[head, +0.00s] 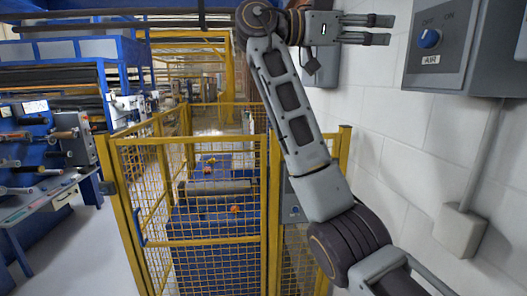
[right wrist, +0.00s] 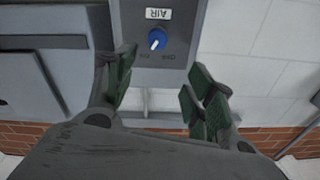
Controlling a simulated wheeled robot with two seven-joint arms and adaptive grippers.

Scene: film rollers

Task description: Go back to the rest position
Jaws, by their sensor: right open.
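My right gripper (head: 378,30) is raised at the top of the head view, its two fingers apart and pointing right toward the wall. Nothing is between them. In the right wrist view the open fingers (right wrist: 160,95) frame a grey box with a blue knob (right wrist: 157,40) and an AIR label. The same kind of AIR box (head: 455,50) with a blue knob (head: 429,38) is on the wall at the upper right of the head view. The gripper is apart from the knob. My left gripper is not in view.
A yellow mesh fence (head: 195,190) encloses blue machinery ahead. White block wall (head: 380,130) runs along the right, with a conduit box (head: 460,230) on it. A bench (head: 50,195) and blue machine stand at the left. Grey floor (head: 75,250) is clear at the lower left.

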